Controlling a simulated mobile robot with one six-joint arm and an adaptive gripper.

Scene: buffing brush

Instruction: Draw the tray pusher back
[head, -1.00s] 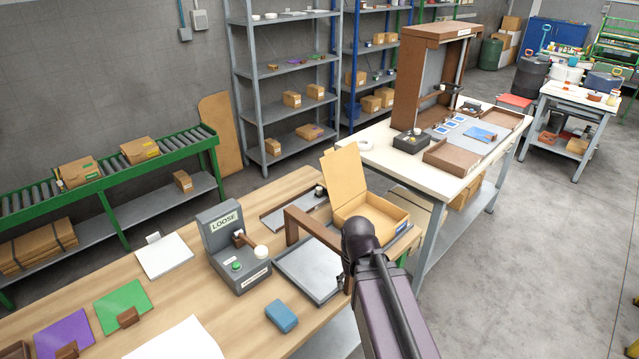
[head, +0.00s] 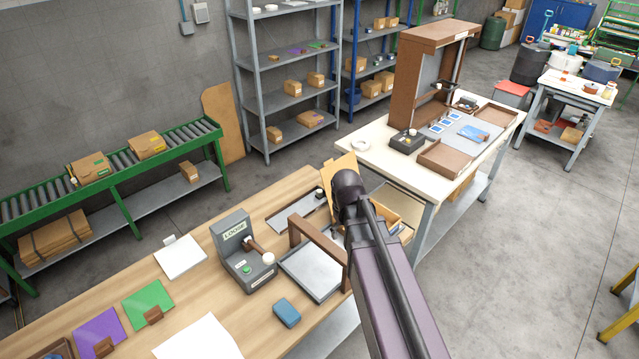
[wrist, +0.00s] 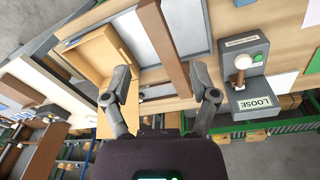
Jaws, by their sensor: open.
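No part is labelled as the tray pusher. A brown wooden arch (head: 322,243) stands across a shallow grey tray (head: 308,277) on the wooden bench. Its bar (wrist: 164,50) also shows in the wrist view, over the pale tray floor (wrist: 186,22). A smaller grey tray (head: 292,214) with a small knob lies behind the arch. My own arm hides the gripper in the head view.
A grey device marked LOOSE (head: 240,252) stands left of the tray. An open cardboard box (wrist: 98,52) is beside the tray, partly behind my arm in the head view. A blue block (head: 287,312) lies in front. A white-topped table (head: 385,158) stands beyond.

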